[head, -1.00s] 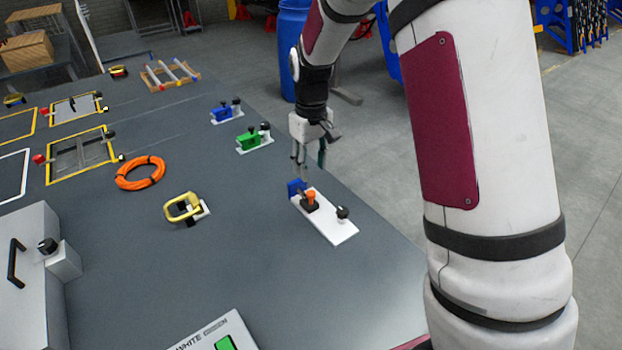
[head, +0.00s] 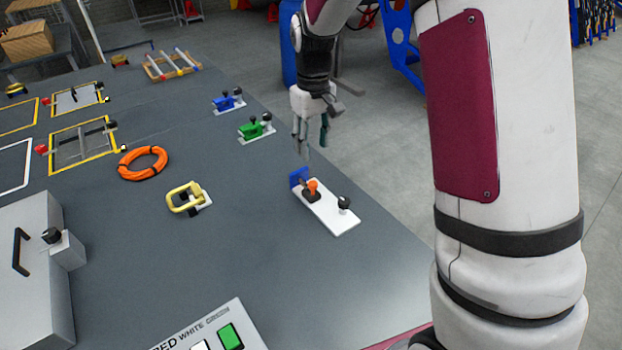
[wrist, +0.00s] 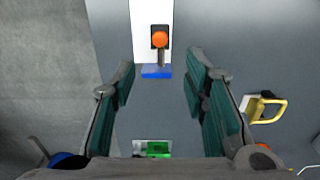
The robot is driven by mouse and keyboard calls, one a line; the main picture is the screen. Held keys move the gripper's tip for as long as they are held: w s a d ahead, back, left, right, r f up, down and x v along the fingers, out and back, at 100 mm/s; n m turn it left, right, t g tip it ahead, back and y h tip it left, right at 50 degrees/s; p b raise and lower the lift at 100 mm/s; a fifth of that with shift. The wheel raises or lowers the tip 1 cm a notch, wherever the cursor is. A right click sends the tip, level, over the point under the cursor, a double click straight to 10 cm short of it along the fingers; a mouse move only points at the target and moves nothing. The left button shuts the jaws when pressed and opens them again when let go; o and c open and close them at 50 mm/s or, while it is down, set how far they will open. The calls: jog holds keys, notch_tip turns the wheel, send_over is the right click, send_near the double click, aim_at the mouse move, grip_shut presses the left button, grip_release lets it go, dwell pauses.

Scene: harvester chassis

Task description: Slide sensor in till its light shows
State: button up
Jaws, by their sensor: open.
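A white plate (head: 333,217) lies on the grey bench near its right edge. On it a small dark body with an orange top (head: 312,187), which looks like the sensor, sits close beside a blue upright bracket (head: 299,177). A black knob (head: 344,203) stands at the plate's near end. My gripper (head: 312,150) is open and empty, pointing down above the bracket end. In the wrist view, the orange top (wrist: 159,39) and blue bracket (wrist: 157,72) appear beyond and between my open fingers (wrist: 160,80). I cannot make out a lit light.
A green fixture (head: 257,128) and a blue one (head: 228,102) stand farther back. A yellow-handled piece (head: 184,198) and an orange ring (head: 142,163) lie to the left. A grey box (head: 30,260) stands at the left. Bench around the plate is clear.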

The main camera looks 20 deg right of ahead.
aim_at(313, 183)
notch_tip(313, 183, down, 12)
jog(key=p, duration=0.4)
dwell(0.6)
grip_shut()
